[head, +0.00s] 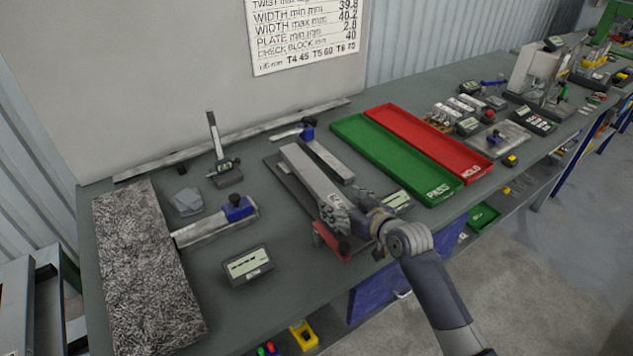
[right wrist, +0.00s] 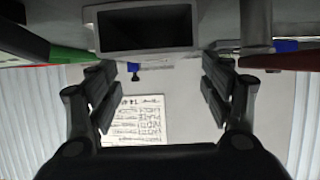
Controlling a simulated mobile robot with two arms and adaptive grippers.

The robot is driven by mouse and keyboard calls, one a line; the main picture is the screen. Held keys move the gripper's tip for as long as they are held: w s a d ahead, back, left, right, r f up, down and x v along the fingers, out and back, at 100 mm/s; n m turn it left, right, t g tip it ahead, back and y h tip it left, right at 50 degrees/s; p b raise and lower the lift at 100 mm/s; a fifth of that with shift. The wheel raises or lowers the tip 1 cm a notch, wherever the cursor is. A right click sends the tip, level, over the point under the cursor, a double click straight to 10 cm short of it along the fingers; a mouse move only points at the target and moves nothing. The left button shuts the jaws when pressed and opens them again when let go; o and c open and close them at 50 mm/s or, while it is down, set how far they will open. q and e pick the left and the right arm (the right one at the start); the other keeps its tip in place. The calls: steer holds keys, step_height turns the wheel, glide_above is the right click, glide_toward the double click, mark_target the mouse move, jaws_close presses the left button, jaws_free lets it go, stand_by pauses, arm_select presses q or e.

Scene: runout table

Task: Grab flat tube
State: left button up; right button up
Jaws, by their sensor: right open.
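The flat tube (head: 312,172) is a long grey rectangular bar lying on a dark plate (head: 285,178) near the middle of the table. In the right wrist view its open, dark, hollow end (right wrist: 148,28) faces the camera at the top of the picture. My right gripper (head: 345,217) is at the tube's near end, overlapping it in the head view. In the right wrist view the fingers (right wrist: 160,88) are spread apart, with nothing between them. I cannot tell whether the gripper touches the tube. My left gripper is not in view.
A green tray (head: 392,160) and a red tray (head: 430,140) lie right of the tube. A red block (head: 330,243) is close below my gripper. Left are a blue-ended gauge (head: 238,208), a display box (head: 247,266) and a speckled slab (head: 145,270).

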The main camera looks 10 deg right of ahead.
mark_target(331, 195)
steer(key=shift+w+a+f, duration=0.15)
steer(key=shift+w+a, duration=0.1)
steer(key=shift+w, duration=0.15)
steer(key=shift+w+f+p, duration=0.2)
steer(key=shift+w+p, duration=0.15)
steer(key=shift+w, duration=0.15)
steer(key=x, duration=0.3)
steer(key=shift+d+f+p, duration=0.2)
steer(key=shift+d+p, duration=0.05)
steer(key=shift+p, duration=0.05)
steer(key=shift+w+a+f, duration=0.15)
steer(key=shift+w+f, duration=0.05)
steer(key=shift+w, duration=0.15)
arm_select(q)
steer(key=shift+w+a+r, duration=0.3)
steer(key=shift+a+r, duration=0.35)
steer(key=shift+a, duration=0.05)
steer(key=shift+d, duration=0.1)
arm_select(e)
steer(key=c, duration=1.3)
steer(key=shift+w+r, duration=0.1)
steer(key=shift+c, duration=1.3)
steer(key=shift+r, duration=0.15)
